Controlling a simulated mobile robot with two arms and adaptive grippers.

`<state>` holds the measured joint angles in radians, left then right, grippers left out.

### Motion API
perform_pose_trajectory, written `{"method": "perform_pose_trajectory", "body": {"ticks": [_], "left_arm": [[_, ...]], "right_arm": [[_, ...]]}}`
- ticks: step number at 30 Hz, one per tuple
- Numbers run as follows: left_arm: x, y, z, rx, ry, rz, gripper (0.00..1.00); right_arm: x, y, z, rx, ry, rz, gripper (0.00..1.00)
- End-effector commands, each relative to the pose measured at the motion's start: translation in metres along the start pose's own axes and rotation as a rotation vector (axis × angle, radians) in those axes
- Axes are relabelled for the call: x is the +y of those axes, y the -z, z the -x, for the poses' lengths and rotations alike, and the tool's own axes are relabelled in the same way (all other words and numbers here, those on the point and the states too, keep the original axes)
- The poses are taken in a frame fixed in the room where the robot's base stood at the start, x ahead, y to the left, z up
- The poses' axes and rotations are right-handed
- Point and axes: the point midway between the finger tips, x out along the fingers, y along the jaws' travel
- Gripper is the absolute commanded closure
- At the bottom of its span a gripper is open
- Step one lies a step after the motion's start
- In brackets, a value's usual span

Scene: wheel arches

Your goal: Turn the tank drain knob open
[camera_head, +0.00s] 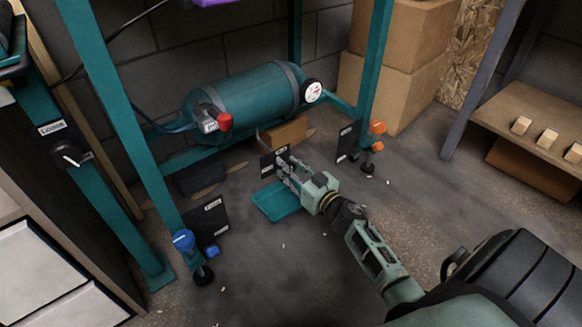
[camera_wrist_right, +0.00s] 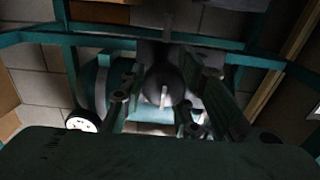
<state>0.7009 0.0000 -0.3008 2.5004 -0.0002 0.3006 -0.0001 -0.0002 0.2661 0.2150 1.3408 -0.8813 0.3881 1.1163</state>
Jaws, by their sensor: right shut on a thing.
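The teal tank (camera_head: 245,98) lies on its side in the teal frame, with a red knob (camera_head: 225,122) and a white gauge (camera_head: 313,91) on it. My right gripper (camera_head: 282,166) is low in front of the tank, above a teal tray (camera_head: 276,201). In the right wrist view the dark round drain knob (camera_wrist_right: 163,86), with a pale bar across its face, sits between the fingers of my right gripper (camera_wrist_right: 164,101). The fingers are shut on it. In the head view the gripper hides the knob. My left gripper is not in view.
A blue knob (camera_head: 183,240) and orange knobs (camera_head: 377,128) are on the frame's front legs. A black rotary switch (camera_head: 68,154) is at the left. Cardboard boxes (camera_head: 392,88) stand behind, and a wooden shelf (camera_head: 535,120) is at the right. The floor between is mostly clear.

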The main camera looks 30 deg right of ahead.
Motion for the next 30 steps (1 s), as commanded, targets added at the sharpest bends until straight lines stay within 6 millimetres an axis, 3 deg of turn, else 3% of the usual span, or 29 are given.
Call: {"method": "perform_pose_trajectory", "body": {"ticks": [4,14,30], "left_arm": [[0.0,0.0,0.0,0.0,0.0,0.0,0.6],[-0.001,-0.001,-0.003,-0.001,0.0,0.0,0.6],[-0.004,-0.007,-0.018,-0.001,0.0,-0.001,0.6]], "right_arm": [[0.005,0.0,0.0,-0.002,-0.012,0.002,0.97],[0.008,0.002,0.001,-0.003,-0.017,0.056,0.98],[0.009,0.006,0.001,-0.007,-0.018,0.49,0.98]]}}
